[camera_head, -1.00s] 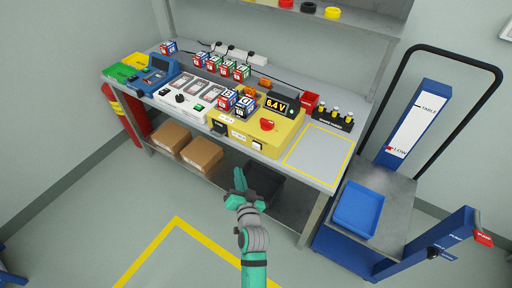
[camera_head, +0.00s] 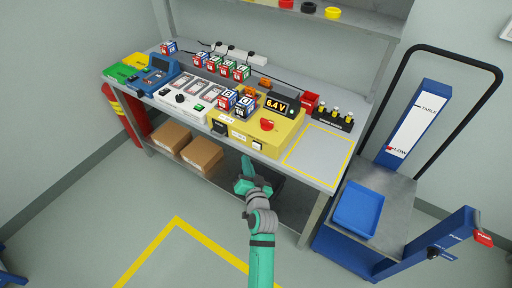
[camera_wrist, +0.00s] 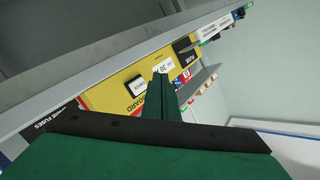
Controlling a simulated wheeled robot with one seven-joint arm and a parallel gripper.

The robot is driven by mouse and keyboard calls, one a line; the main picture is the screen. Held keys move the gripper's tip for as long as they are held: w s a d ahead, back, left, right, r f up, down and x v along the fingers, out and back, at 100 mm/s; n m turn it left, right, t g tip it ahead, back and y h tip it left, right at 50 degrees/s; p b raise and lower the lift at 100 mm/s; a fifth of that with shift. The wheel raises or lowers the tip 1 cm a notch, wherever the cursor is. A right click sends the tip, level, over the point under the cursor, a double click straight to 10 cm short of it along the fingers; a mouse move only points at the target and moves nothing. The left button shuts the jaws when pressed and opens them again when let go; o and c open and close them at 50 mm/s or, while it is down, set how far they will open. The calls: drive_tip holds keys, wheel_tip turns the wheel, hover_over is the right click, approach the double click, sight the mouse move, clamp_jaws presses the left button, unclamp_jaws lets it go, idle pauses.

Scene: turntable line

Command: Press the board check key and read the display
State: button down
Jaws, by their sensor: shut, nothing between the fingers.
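The yellow board tester (camera_head: 285,135) stands at the front of the bench. Its dark display (camera_head: 277,105) reads 6.4 V. A white key with a dark surround (camera_head: 257,145) is on its front face; it also shows in the wrist view (camera_wrist: 136,86), beside printing that reads BOARD. A black fuse part (camera_head: 220,127) is further left on that face. My gripper (camera_head: 246,162) is shut and empty, in front of the bench and below its top edge. In the wrist view its closed fingers (camera_wrist: 159,82) point toward the yellow face, apparently short of it.
A red mushroom button (camera_head: 267,124) is on the tester's top. Numbered cubes (camera_head: 236,100) stand to its left, a fuse rack (camera_head: 334,118) to its right. The bench's front edge (camera_head: 195,115) lies beyond my gripper. A blue tray (camera_head: 358,208) sits on the cart at right.

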drive_tip(key=shift+w+d, duration=0.55)
drive_tip(key=shift+w, duration=0.25)
drive_tip(key=shift+w+d, duration=0.55)
drive_tip(key=shift+w, duration=0.2)
drive_tip(key=shift+w+d, duration=0.1)
idle(0.9)
drive_tip(key=shift+w+d, duration=0.15)
drive_tip(key=shift+w, duration=0.1)
drive_tip(key=shift+w+d, duration=0.3)
drive_tip(key=shift+w, duration=0.1)
idle(1.1)
drive_tip(key=shift+s, duration=0.1)
drive_tip(key=shift+s+a, duration=0.5)
drive_tip(key=shift+s, duration=0.15)
drive_tip(key=shift+s+a, duration=0.75)
drive_tip(key=shift+s, duration=0.25)
drive_tip(key=shift+s+a, duration=0.75)
drive_tip(key=shift+s, duration=0.25)
